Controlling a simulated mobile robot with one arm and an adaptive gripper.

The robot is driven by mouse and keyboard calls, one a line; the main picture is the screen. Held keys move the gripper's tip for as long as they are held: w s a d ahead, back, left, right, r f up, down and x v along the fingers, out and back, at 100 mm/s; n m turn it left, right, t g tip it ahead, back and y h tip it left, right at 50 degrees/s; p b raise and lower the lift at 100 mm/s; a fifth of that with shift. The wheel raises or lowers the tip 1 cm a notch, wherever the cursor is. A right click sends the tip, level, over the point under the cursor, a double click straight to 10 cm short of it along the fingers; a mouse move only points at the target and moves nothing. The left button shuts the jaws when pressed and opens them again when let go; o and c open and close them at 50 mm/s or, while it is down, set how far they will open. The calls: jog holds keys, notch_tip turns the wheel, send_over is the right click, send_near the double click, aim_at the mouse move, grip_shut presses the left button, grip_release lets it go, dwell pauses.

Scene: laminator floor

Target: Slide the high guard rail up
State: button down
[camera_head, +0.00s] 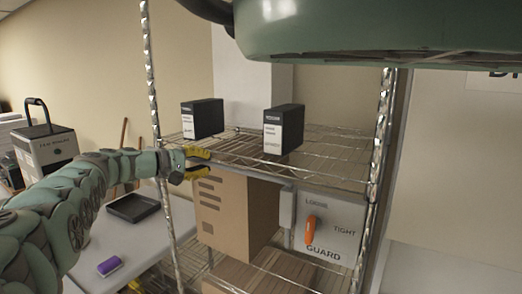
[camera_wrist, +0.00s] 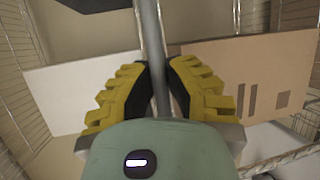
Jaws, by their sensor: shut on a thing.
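The high guard rail (camera_head: 315,184) is a thin grey bar along the front of the wire shelf, level with the shelf's edge. My gripper (camera_head: 190,165) is at the rail's left end, beside the left post. In the wrist view the rail (camera_wrist: 151,30) runs between the yellow-padded fingers of my gripper (camera_wrist: 160,90), which are shut on it. A white GUARD panel (camera_head: 343,215) hangs below the rail at right, marked LOOSE and TIGHT. Its orange lever (camera_head: 310,230) stands upright, under LOOSE.
Two black-and-white boxes, a left one (camera_head: 203,119) and a right one (camera_head: 283,129), stand on the shelf. A cardboard box (camera_head: 235,210) sits below. A table with a black tray (camera_head: 132,208) and purple item (camera_head: 109,266) is at left.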

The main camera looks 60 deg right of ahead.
jog(key=shift+r, duration=0.1)
notch_tip(320, 180, up, 8)
jog(key=shift+r+p, duration=0.2)
jog(key=shift+p, duration=0.8)
jog(key=c, duration=1.1)
grip_release()
jog(key=shift+c, duration=0.2)
jog(key=shift+o, duration=0.7)
jog(key=v, duration=1.2)
